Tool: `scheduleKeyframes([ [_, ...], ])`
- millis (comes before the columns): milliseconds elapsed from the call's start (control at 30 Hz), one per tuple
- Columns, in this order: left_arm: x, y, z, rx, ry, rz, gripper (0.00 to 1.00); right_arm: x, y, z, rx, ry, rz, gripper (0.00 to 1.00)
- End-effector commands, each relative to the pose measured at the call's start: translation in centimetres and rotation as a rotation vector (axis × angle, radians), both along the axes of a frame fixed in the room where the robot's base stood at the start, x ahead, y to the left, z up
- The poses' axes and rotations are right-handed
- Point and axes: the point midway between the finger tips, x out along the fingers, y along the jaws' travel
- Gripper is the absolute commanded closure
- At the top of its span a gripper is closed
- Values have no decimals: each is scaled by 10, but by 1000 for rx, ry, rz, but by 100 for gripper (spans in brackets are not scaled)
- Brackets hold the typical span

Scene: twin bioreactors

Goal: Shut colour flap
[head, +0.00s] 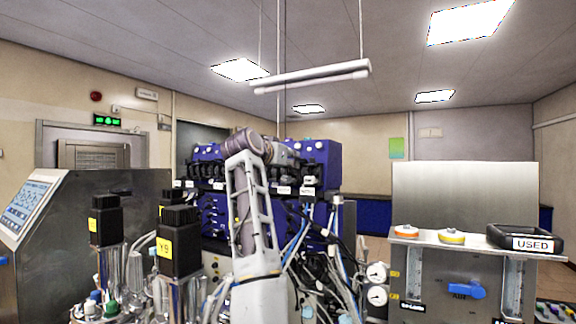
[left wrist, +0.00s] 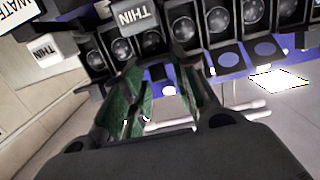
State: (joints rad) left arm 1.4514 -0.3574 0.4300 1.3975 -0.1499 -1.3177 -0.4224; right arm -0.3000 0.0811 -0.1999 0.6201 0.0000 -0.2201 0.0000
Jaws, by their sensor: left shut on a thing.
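A blue machine (head: 320,155) stands in the background of the head view, with a row of dark round units and white labels. My left arm reaches up to it, and its wrist hides part of the machine. In the left wrist view, which is upside down, my left gripper (left wrist: 155,65) has green-padded fingers at the row of black units (left wrist: 187,30) with blue discs. It is shut on a part between the fingers, apparently the colour flap, mostly hidden by the fingers. The flap's angle cannot be made out. My right gripper is not in view.
A tall black-capped bioreactor head (head: 179,240) and many tubes crowd the near foreground. A steel console (head: 40,210) stands left. At right, a steel bench unit (head: 470,270) carries a black tray marked USED (head: 500,232), a yellow disc and an orange disc.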

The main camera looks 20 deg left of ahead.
Motion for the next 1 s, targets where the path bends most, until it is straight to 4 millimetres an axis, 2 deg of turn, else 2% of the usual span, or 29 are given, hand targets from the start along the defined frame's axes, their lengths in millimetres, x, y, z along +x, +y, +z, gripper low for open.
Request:
scheduleKeyframes([
  [300, -1, 1, -4, -13, -71, 2, 96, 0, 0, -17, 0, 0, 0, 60],
  [700, -1, 0, -2, -16, -81, 0, 96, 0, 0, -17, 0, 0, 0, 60],
  [733, -1, 0, -2, -16, -81, 0, 70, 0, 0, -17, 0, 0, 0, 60],
  [767, -1, 0, -2, -16, -81, 0, 67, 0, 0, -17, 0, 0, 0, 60],
  [1000, -1, 0, -3, -16, -80, 0, 64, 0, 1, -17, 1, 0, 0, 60],
])
